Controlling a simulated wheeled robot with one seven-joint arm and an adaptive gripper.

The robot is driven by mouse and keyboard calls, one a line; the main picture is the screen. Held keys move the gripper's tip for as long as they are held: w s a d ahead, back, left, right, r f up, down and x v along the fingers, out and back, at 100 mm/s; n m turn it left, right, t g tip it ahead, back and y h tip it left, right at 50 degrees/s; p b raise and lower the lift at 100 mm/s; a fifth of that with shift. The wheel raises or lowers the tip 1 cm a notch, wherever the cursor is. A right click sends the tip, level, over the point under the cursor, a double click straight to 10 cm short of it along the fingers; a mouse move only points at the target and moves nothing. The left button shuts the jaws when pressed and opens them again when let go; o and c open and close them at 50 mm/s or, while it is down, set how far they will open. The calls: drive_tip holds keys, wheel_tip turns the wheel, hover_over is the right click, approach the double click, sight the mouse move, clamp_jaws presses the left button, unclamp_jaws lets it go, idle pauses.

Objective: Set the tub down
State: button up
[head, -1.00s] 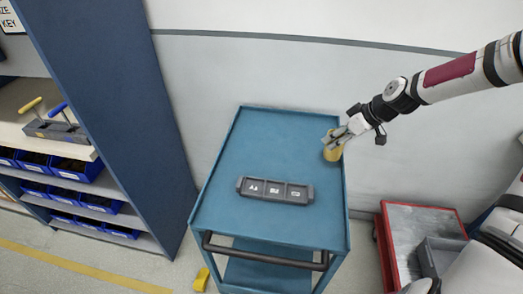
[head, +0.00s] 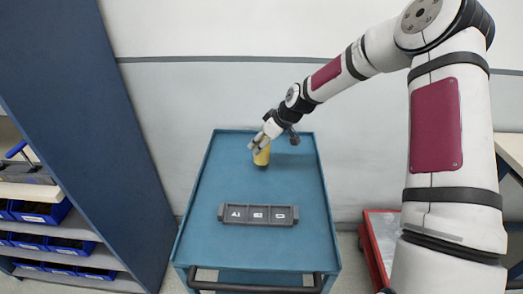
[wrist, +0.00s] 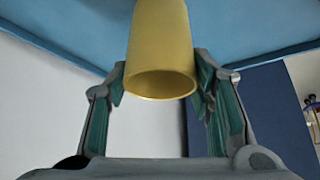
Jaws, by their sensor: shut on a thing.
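The yellow tub (head: 262,156) is at the far part of the blue cart's top (head: 225,180), near the middle of its width. My gripper (head: 257,145) is shut on the tub, reaching in from the upper right. In the wrist view the tub (wrist: 160,50) sits between the two fingers (wrist: 160,85), with its round rim toward the camera. I cannot tell whether the tub's base touches the cart top.
A grey tray marked with symbols (head: 258,224) lies on the near half of the cart. The cart top between tray and tub is clear. A blue shelf unit (head: 90,120) with blue bins stands at left. A red cart (head: 375,235) stands at right.

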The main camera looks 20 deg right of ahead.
drive_tip(key=shift+f, duration=1.75)
drive_tip(key=o, duration=1.4)
drive_tip(key=shift+f, duration=0.15)
drive_tip(key=shift+c, duration=0.2)
drive_tip(key=v, duration=1.1)
drive_tip(key=s+a+r+m+g+h, duration=0.1)
drive_tip(key=s+r+m+h, duration=0.1)
drive_tip(key=s+r, duration=0.7)
drive_tip(key=s+a+r+m+h, duration=0.1)
drive_tip(key=s+a+r+h, duration=0.15)
drive_tip(key=s+r, duration=0.65)
drive_tip(key=s+r+m, duration=0.2)
drive_tip(key=s+m, duration=0.2)
drive_tip(key=s, duration=1.5)
drive_tip(key=shift+s+r+m+t+p, duration=0.3)
drive_tip(key=shift+s+r+t+p, duration=0.05)
drive_tip(key=shift+t+p, duration=0.05)
